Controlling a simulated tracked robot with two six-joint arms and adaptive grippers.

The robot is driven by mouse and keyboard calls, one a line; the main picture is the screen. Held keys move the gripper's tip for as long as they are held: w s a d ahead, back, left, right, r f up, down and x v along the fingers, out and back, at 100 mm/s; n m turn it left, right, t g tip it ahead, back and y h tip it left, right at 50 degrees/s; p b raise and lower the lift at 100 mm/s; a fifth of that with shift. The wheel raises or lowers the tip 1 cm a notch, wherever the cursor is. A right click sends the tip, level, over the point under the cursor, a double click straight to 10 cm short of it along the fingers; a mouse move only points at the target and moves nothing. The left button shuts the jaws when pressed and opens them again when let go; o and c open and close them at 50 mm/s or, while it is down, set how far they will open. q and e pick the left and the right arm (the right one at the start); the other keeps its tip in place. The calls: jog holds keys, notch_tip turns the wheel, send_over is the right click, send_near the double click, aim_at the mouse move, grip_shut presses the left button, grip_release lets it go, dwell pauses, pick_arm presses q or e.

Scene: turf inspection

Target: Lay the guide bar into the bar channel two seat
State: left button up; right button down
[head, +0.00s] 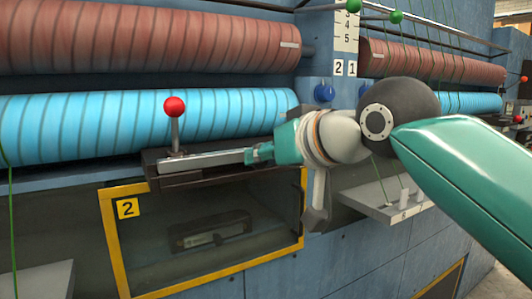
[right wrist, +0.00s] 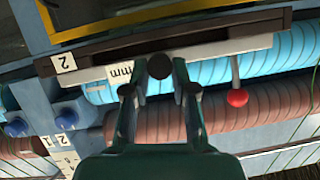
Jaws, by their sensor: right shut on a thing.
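The guide bar (head: 205,160) is a light grey metal bar, roughly level, at the dark bar channel two seat (head: 215,180) above the yellow-framed bay. My right gripper (head: 258,155) is shut on it near its right part in the head view. In the right wrist view the bar (right wrist: 228,49) runs along the dark channel (right wrist: 240,24), with a dark round knob (right wrist: 159,66) between the fingers of my right gripper (right wrist: 158,88). I cannot tell whether the bar rests fully in the channel or just above it. My left gripper is not in view.
Blue (head: 110,122) and red-brown (head: 150,37) rolls run behind. The yellow-framed bay (head: 125,240), marked 2, lies below.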

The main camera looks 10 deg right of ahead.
jog(key=shift+f+b, duration=0.65)
jog(key=shift+f, duration=0.1)
jog(key=c, duration=0.9)
grip_release()
jog(key=shift+o, duration=0.2)
jog(key=shift+f, duration=0.1)
